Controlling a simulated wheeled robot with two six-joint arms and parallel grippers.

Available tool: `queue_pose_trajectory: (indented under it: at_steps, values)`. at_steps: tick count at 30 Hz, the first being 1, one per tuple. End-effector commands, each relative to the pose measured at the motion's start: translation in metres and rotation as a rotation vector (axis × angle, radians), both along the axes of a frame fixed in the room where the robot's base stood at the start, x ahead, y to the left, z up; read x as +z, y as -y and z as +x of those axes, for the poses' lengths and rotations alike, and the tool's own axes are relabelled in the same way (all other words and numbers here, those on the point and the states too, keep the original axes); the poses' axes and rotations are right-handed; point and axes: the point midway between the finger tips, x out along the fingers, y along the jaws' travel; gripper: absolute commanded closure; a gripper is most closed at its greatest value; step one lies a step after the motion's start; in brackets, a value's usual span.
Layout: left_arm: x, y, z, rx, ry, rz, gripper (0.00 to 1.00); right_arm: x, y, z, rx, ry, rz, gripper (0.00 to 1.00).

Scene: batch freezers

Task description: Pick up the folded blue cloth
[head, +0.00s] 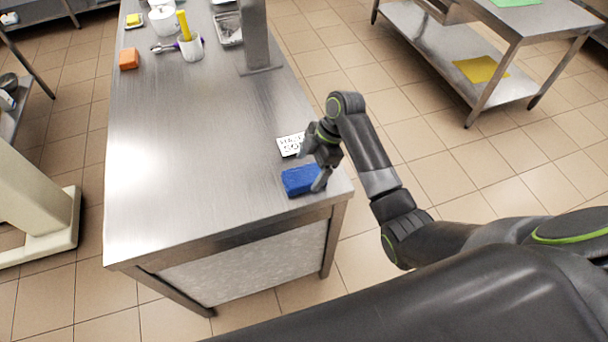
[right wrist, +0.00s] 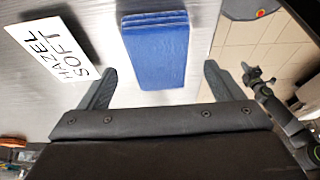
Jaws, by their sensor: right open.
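The folded blue cloth (head: 298,181) lies on the steel table near its front right corner. In the right wrist view the cloth (right wrist: 156,50) shows its stacked folds, ahead of and between the two fingers. My right gripper (head: 322,172) is at the cloth's right side in the head view, with its fingers pointing down toward it. In the right wrist view my right gripper (right wrist: 158,88) is open with nothing between its fingertips. Whether a finger touches the cloth cannot be told. My left gripper is not in view.
A white card (head: 290,144) with black lettering, reading HAZEL SOFT in the wrist view, lies just behind the cloth. A steel post (head: 256,40), an orange block (head: 129,59) and a white cup (head: 190,47) stand farther back. The table's left front is clear.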

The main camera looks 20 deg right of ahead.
Motion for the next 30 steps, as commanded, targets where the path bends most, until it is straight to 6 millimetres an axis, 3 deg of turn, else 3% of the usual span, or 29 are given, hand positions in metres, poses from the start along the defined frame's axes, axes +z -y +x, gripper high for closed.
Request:
queue_pose_trajectory:
  at_steps: [6, 14, 25, 30]
  values:
    - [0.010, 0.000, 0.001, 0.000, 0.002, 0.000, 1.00, -0.022, -0.010, 0.000, 0.002, -0.002, 0.000, 0.13]
    - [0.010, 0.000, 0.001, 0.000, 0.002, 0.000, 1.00, -0.026, -0.011, 0.000, 0.003, 0.001, -0.001, 0.13]
    - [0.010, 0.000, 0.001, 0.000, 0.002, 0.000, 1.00, -0.026, -0.011, 0.000, 0.002, 0.001, -0.001, 0.59]
    - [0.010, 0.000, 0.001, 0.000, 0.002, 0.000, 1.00, -0.025, -0.011, 0.000, 0.003, 0.001, -0.001, 0.61]
